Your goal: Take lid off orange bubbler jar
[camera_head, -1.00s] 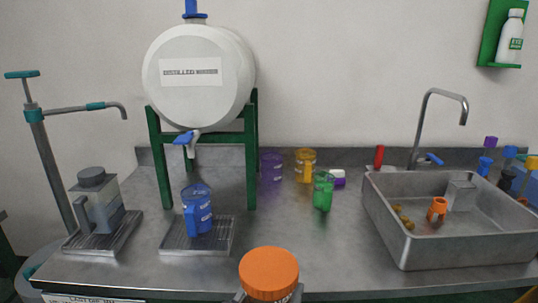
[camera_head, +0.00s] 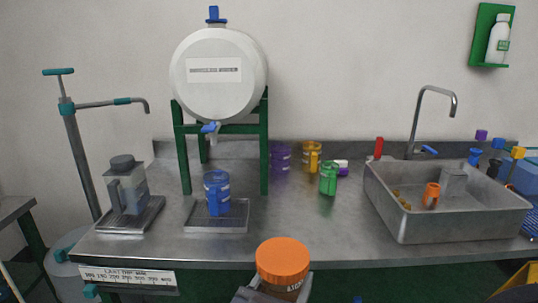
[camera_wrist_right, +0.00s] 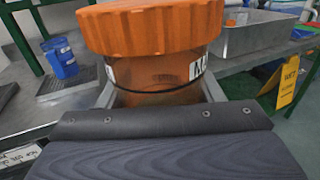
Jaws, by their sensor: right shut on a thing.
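The bubbler jar (camera_head: 284,287), an amber-brown body with a white label, has a ribbed orange lid (camera_head: 282,258) on its top. It is upright at the bottom centre of the head view, in front of the counter's front edge. My right gripper (camera_wrist_right: 160,92) is shut on the jar's body, one finger on each side below the lid. In the right wrist view the lid (camera_wrist_right: 152,27) fills the top middle and the body (camera_wrist_right: 158,72) shows beneath it. My left gripper is not in view.
The steel counter (camera_head: 330,228) has bare room at its front. A blue jug (camera_head: 217,193) stands on a drip tray under the white tank (camera_head: 217,75). Purple, yellow and green jugs stand behind. The sink (camera_head: 448,221) holds an orange jug (camera_head: 431,196).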

